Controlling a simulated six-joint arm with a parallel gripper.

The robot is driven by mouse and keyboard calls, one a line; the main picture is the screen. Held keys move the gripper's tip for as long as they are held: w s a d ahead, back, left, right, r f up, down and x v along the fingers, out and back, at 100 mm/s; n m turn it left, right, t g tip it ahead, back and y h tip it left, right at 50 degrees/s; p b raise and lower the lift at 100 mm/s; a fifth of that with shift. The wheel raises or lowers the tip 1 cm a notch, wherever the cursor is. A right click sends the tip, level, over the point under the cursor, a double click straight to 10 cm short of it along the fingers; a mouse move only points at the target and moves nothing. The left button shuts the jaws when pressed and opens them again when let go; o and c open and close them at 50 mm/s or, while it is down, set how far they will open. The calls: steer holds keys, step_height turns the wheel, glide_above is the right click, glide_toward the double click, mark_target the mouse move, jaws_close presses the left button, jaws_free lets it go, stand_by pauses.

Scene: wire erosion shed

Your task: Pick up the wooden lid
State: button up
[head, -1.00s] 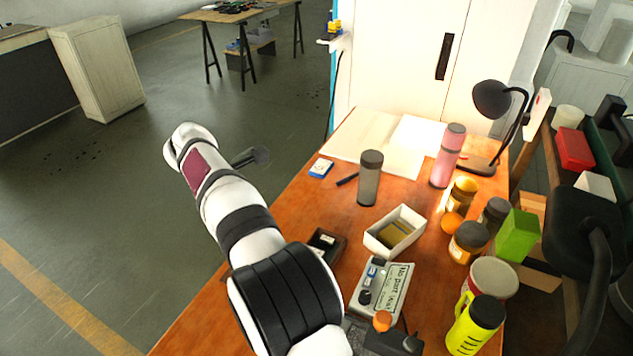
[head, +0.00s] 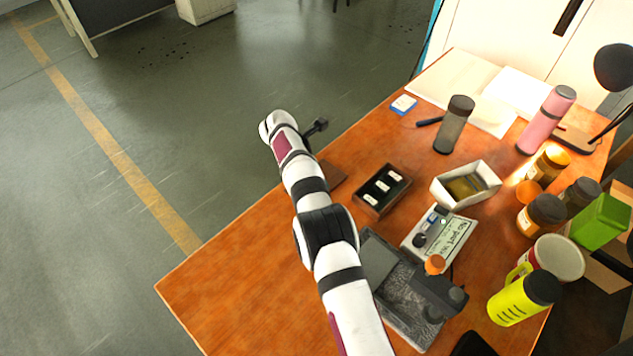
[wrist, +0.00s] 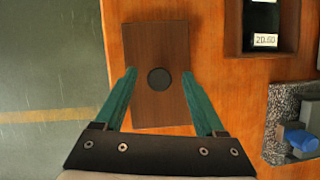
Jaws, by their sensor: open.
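The wooden lid (wrist: 158,45) is a flat dark-brown rectangle with a round dark knob (wrist: 159,78) at its middle. It lies on the orange-brown table near the left edge. In the head view the lid (head: 334,174) shows only in part beside my arm, which hides the rest. In the wrist view my gripper (wrist: 159,73) is open, its two green fingers on either side of the knob and over the lid's long sides. I cannot tell how high the fingertips are above it. The head view does not show the fingers.
An open dark box (head: 370,202) with white-labelled pieces stands right of the lid. Nearby are a grey machine (head: 377,257), a control box (head: 462,234) and a white tray (head: 440,193). Bottles and jars crowd the right side. The table's front left (head: 225,290) is clear.

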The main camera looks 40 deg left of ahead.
jaws_close()
stand_by(0.3)
